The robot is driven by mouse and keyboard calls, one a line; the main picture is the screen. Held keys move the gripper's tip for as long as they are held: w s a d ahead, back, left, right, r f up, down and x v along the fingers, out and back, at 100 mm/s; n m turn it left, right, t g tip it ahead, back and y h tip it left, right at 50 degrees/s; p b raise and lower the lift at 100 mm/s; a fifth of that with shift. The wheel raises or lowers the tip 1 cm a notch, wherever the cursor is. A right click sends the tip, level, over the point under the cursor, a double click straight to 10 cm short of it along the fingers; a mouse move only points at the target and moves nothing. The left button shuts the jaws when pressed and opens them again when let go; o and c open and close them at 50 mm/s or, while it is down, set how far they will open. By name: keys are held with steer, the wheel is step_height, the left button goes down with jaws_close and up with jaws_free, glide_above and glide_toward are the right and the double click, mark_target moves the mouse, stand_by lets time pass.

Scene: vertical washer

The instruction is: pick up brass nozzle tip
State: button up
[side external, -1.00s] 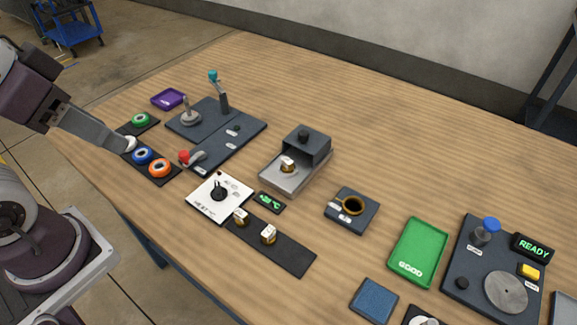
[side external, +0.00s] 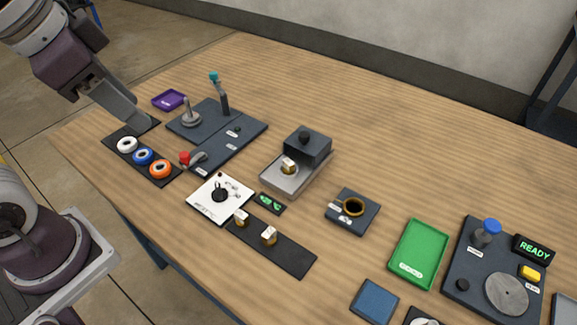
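Two small brass pieces with white tops, which look like nozzle tips, stand on a black strip: the left brass nozzle tip (side external: 240,218) and the right brass nozzle tip (side external: 268,236). A similar brass piece (side external: 289,166) sits in the open metal tray of a dark box. I cannot tell the three apart by size. My gripper (side external: 141,125) is far to the upper left of them, over the far end of the ring mat. Its fingers are seen side-on, so its opening is unclear. The green ring is hidden there.
White (side external: 127,144), blue (side external: 143,156) and orange (side external: 160,169) rings lie on the black mat. A lever panel (side external: 222,145), a white dial plate (side external: 208,207), a dark block with a brass ring (side external: 353,206) and a green tray (side external: 420,254) stand around. The upright levers are obstacles.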

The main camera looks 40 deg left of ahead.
steer(key=w+d+f+m+g, duration=0.25)
steer(key=w+m, duration=0.45)
steer(key=w, duration=0.4)
steer(key=m+g, duration=0.2)
steer(key=m, duration=0.8)
glide_toward(288, 161)
steer(key=shift+m, duration=0.5)
step_height(288, 161, down, 8)
steer(key=shift+w+d+f, duration=0.1)
steer(key=shift+f, duration=0.35)
jaws_close()
